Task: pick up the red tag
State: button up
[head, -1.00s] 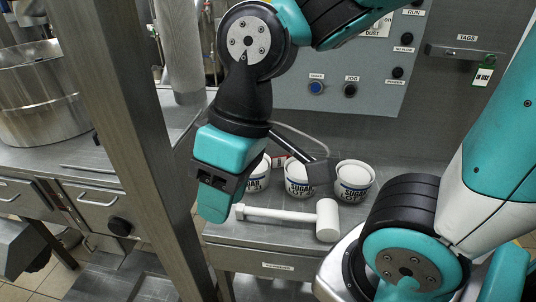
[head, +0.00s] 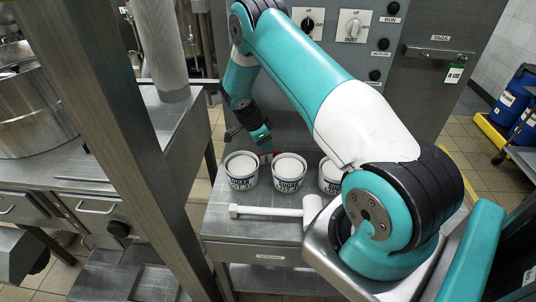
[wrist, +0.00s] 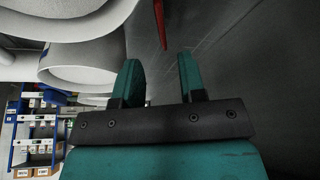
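The red tag shows as a small patch of red (head: 267,156) behind the white tubs in the head view, mostly hidden by the tubs and my gripper. In the wrist view a thin red strip (wrist: 160,24), seen nearly edge-on, lies beyond my fingertips and roughly in line with the gap between them. My gripper (wrist: 160,80) is open, with nothing between its two teal fingers. In the head view my gripper (head: 263,145) points down close to the red patch, behind the tubs. I cannot tell there whether they touch.
White tubs labelled sugar, left (head: 241,170), middle (head: 289,172) and right (head: 331,177), stand on the metal bench, close to my gripper. A white mallet (head: 272,212) lies in front. A grey control panel rises behind. A green tag (head: 455,74) hangs on the tags rail (head: 440,54).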

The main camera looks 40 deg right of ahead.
aim_at(273, 155)
jog(key=shift+s+d+f+m, duration=0.3)
jog(key=shift+d+f, duration=0.15)
jog(key=shift+d, duration=0.1)
jog(key=b+x, duration=0.1)
jog(key=x, duration=0.1)
jog(key=b+x, duration=0.1)
jog(key=x, duration=0.2)
jog(key=b+x, duration=0.1)
jog(key=x, duration=0.1)
jog(key=shift+w+a+f, duration=0.1)
jog(key=shift+w+f, duration=0.15)
jog(key=shift+w, duration=0.05)
jog(key=shift+r, duration=0.1)
grip_shut()
